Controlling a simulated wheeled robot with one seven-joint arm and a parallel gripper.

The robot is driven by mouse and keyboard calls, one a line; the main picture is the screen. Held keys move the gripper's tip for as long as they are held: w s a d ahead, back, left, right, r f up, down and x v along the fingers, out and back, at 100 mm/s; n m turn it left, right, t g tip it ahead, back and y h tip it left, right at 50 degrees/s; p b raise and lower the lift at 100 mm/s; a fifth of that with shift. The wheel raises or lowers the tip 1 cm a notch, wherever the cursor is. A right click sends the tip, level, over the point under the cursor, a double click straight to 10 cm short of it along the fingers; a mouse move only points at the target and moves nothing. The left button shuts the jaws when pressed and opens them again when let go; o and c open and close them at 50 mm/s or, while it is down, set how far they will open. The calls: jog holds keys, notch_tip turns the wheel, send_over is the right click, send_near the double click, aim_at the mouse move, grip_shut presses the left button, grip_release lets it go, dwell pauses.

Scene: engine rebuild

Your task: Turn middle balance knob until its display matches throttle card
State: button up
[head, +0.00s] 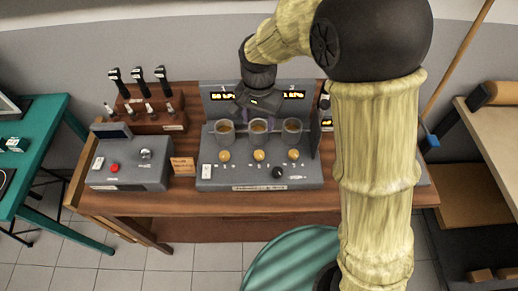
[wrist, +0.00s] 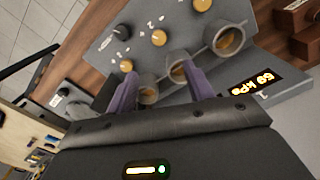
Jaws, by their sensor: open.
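The balance unit (head: 240,183) is a grey console with three round cups holding orange-brown contents. The middle balance knob (head: 258,155) is a small orange knob in front of the middle cup (head: 258,126); it also shows in the wrist view (wrist: 159,38). The left display (head: 222,96) is lit and appears to read in the sixties of kPa in the wrist view (wrist: 252,83). My gripper hides the middle display. A small orange-brown card (head: 183,166) stands left of the unit; its text is too small to read. My gripper (wrist: 160,70) is open and empty, its purple fingers above the cups, apart from the knob.
Orange knobs flank the middle one, left (head: 224,155) and right (head: 293,154). A black knob (head: 278,172) is at the front right. A grey box with a red button (head: 115,168) and a tool rack (head: 150,112) stand left. A green round surface (head: 290,262) lies in front.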

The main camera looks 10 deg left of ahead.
aim_at(259, 154)
notch_tip(259, 154, down, 15)
jog(key=p, duration=0.3)
jog(key=shift+f, duration=0.15)
jog(key=c, duration=1)
jog(key=shift+o, duration=0.2)
jog(key=shift+n, duration=0.4)
jog(key=n+b, duration=0.1)
jog(key=n, duration=0.2)
jog(key=shift+b, duration=0.4)
jog(key=n+b, duration=0.1)
jog(key=n, duration=0.4)
